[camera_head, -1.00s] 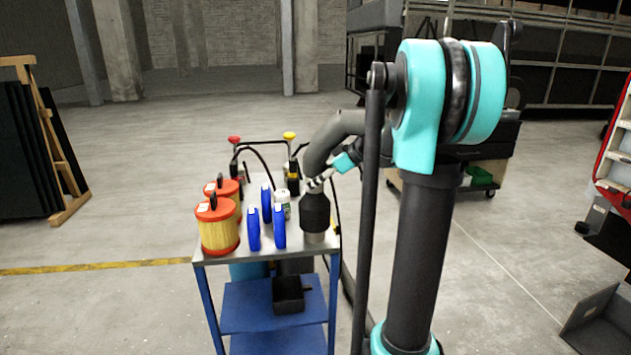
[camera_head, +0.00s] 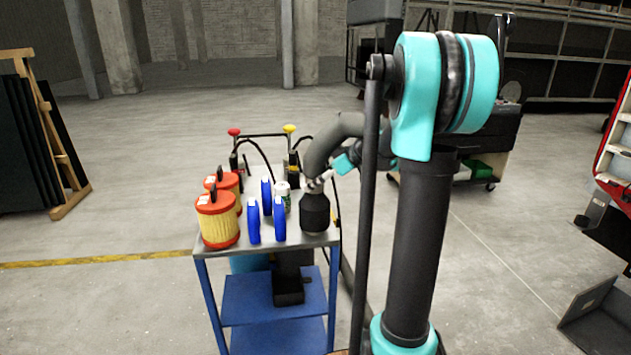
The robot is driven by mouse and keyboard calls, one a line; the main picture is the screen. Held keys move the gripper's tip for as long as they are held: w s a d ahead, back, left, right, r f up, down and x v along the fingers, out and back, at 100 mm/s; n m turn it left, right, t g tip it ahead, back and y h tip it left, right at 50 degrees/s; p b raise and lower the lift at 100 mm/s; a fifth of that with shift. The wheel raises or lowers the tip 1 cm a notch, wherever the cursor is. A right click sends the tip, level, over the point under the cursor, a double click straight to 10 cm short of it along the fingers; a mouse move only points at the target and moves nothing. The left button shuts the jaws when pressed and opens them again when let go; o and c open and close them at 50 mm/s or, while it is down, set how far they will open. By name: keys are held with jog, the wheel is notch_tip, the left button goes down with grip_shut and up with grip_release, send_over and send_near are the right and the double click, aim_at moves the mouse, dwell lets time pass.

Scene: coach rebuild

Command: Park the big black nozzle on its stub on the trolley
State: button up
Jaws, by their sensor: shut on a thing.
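The big black nozzle (camera_head: 315,212) stands upright at the right front corner of the trolley (camera_head: 292,241). Its wide lower end is down at the trolley top. The stub is hidden, and the nozzle appears to sit over it. The fingers are small in view and partly hidden by the pipe.
Left of the nozzle stand blue bottles (camera_head: 253,221), a small white container (camera_head: 283,190) and red-capped yellow filters (camera_head: 217,222). Pump handles with red and yellow knobs (camera_head: 289,129) rise at the back. A black bin (camera_head: 289,291) is on the lower shelf. The floor around is mostly clear.

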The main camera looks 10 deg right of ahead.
jog(key=shift+f, duration=1.15)
dwell(0.4)
jog(key=o, duration=1.5)
jog(key=shift+o, duration=0.6)
jog(key=o, duration=0.3)
jog(key=v, duration=0.8)
